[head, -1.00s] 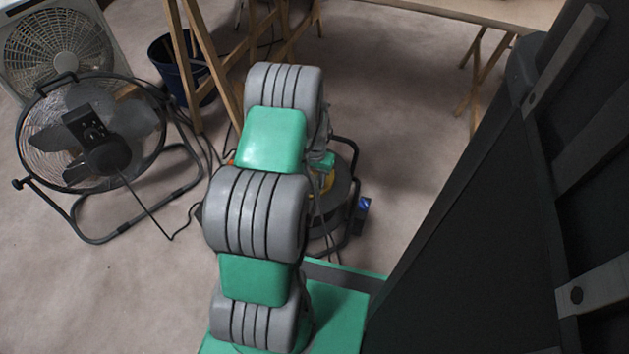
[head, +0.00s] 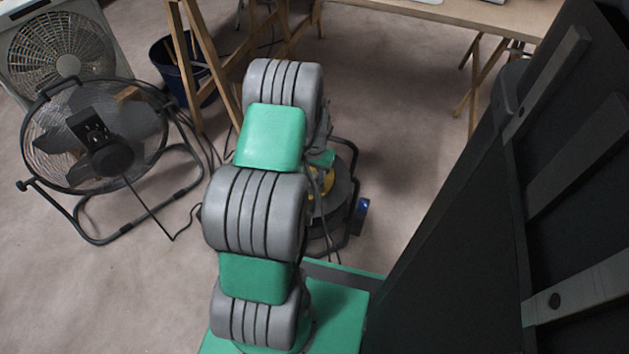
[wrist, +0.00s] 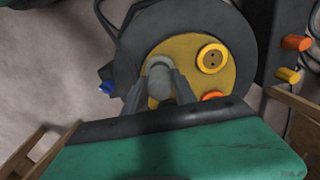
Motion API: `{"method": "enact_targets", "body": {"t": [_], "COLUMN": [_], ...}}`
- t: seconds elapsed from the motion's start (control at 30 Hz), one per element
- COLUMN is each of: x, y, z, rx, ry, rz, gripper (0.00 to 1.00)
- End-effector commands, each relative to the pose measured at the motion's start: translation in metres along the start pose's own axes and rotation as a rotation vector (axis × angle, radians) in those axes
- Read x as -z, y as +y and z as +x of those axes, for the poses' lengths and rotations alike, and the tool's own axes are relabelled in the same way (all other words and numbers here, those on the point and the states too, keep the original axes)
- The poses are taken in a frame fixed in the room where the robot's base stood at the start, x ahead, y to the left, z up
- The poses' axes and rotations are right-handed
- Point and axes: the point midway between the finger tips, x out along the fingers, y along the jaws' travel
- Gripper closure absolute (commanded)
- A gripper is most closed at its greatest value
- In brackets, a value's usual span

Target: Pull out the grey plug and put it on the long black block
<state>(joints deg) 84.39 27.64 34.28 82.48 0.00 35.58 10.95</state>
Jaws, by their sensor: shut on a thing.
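In the wrist view the grey plug (wrist: 158,71) stands in front of the yellow face of a black cable reel (wrist: 188,48). My gripper (wrist: 159,86) is shut on it, with one finger on each side. I cannot tell whether the plug is still seated in the reel. A dark block (wrist: 263,45), perhaps the long black block, runs along the right of the wrist view, with orange and yellow pegs beside it. In the head view the reel (head: 345,190) shows partly behind my arm, and the gripper and plug are hidden.
The reel has orange-rimmed sockets (wrist: 212,58) and a blue part (head: 362,207) at its side. A round floor fan (head: 95,135), a box fan (head: 60,45) and a dark bucket (head: 180,68) stand left. A large dark panel (head: 450,230) fills the right. Carpet is clear between.

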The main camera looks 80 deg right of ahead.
Motion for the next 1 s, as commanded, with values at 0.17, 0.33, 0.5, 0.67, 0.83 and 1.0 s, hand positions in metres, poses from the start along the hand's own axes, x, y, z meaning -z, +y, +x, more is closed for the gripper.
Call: {"method": "enact_targets", "body": {"t": [0.17, 0.33, 0.5, 0.67, 0.83, 1.0], "x": [0.000, 0.000, 0.000, 0.000, 0.000, 0.000], "y": [0.000, 0.000, 0.000, 0.000, 0.000, 0.000], "z": [-0.009, -0.016, -0.023, -0.029, -0.034, -0.034], "rx": [0.000, 0.000, 0.000, 0.000, 0.000, 0.000], "ry": [0.000, 0.000, 0.000, 0.000, 0.000, 0.000], "rz": [0.000, 0.000, 0.000, 0.000, 0.000, 0.000], "gripper": [1.00, 1.00, 1.00, 1.00, 1.00, 1.00]}}
